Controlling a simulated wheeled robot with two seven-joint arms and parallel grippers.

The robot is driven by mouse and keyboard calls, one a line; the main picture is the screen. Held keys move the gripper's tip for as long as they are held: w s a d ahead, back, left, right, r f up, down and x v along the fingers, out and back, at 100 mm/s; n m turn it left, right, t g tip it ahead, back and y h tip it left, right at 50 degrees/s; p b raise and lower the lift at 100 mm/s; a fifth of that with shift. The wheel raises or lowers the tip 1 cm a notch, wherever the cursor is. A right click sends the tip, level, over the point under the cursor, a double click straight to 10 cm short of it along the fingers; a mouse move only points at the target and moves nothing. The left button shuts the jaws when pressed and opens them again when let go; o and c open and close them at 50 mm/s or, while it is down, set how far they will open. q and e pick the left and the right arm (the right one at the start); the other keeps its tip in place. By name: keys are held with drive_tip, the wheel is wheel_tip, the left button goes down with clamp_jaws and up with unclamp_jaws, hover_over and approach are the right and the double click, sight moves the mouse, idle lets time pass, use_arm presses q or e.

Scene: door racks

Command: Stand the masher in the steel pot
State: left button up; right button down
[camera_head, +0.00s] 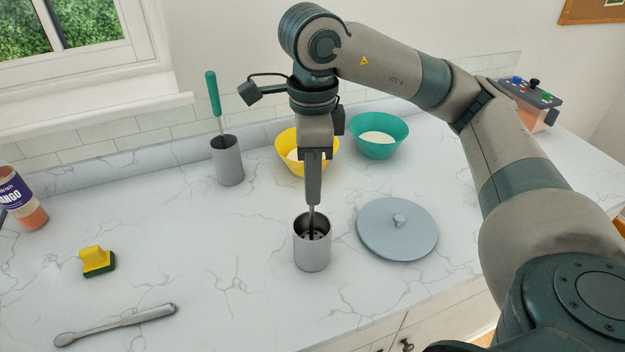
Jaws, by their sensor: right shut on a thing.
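My right gripper (313,192) points straight down above the front steel pot (312,252). It is shut on the masher (311,218). The masher's handle is mostly hidden between the fingers. Its thin shaft runs down into the mouth of the pot, and its dark head shows inside, below the rim. I cannot tell whether the head touches the pot's bottom. The pot stands upright on the counter. My left gripper is not in view.
A second steel pot (228,165) holds a green-handled tool (213,95). A yellow bowl (284,160) and a teal bowl (379,140) stand behind. A grey lid (397,229) lies right of the front pot. A sponge (96,261), a spoon-like tool (115,326) and a jar (20,200) are left.

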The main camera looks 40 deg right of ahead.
drive_tip(key=shift+f, duration=0.15)
idle(0.3)
drive_tip(key=c, duration=1.6)
unclamp_jaws()
drive_tip(key=shift+o, duration=0.3)
